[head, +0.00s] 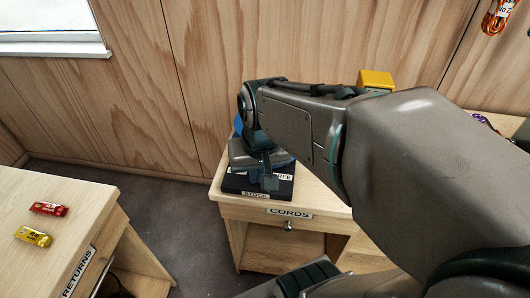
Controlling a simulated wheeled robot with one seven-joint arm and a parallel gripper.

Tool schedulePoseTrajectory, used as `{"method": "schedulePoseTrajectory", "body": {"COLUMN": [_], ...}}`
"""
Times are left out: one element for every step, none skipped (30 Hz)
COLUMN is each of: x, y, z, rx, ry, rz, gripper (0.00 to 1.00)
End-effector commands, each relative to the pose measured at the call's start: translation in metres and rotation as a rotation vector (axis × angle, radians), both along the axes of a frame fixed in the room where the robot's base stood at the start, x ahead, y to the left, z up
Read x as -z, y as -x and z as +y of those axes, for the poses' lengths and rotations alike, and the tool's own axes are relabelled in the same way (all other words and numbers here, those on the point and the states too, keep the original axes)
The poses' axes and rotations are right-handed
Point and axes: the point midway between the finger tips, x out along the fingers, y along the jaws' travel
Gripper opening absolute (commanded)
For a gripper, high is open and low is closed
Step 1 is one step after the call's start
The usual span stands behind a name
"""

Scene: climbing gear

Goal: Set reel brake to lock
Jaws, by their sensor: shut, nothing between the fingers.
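The reel stands on the cords table; only a bit of a blue part (238,126) shows left of my arm. Its black base (240,188) has a white label reading "STOCK" at the front. A partly covered label ending in "REE" is on the base's top. My gripper (268,182) points down in front of the reel, over the base, with its fingers shut and empty. The brake and its setting are hidden behind my wrist and arm. I cannot tell whether the fingers touch anything.
The cords table (223,192) has a drawer labelled "CORDS". A yellow object (376,80) shows behind my arm. The returns table (62,192) at left holds a red packet (49,209) and a yellow packet (34,236). Grey floor lies between the tables; a wooden wall stands close behind.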

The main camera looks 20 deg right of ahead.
Motion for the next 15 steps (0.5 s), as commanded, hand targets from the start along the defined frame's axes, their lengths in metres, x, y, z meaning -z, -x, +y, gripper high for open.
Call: {"method": "schedulePoseTrajectory", "body": {"x": [-0.003,-0.003,-0.001,0.000,0.002,0.004,0.007,0.009,0.014,0.017,0.021,0.026,0.030,0.035,0.041], "y": [-0.011,-0.017,-0.025,-0.032,-0.037,-0.045,-0.050,-0.056,-0.063,-0.068,-0.072,-0.078,-0.082,-0.086,-0.090], "z": [-0.008,-0.012,-0.018,-0.023,-0.028,-0.035,-0.040,-0.045,-0.053,-0.059,-0.065,-0.074,-0.080,-0.087,-0.095], "rx": [0.073,0.118,0.177,0.221,0.267,0.327,0.372,0.417,0.478,0.524,0.569,0.629,0.677,0.720,0.778], "ry": [-0.023,-0.039,-0.059,-0.074,-0.089,-0.109,-0.124,-0.140,-0.160,-0.176,-0.191,-0.212,-0.228,-0.243,-0.262], "rz": [0.038,0.058,0.084,0.102,0.121,0.145,0.163,0.181,0.205,0.224,0.242,0.266,0.284,0.304,0.327], "gripper": [0.00,0.00,0.00,0.00,0.00,0.00,0.00,0.00,0.00,0.00,0.00,0.00,0.00,0.00,0.00]}}
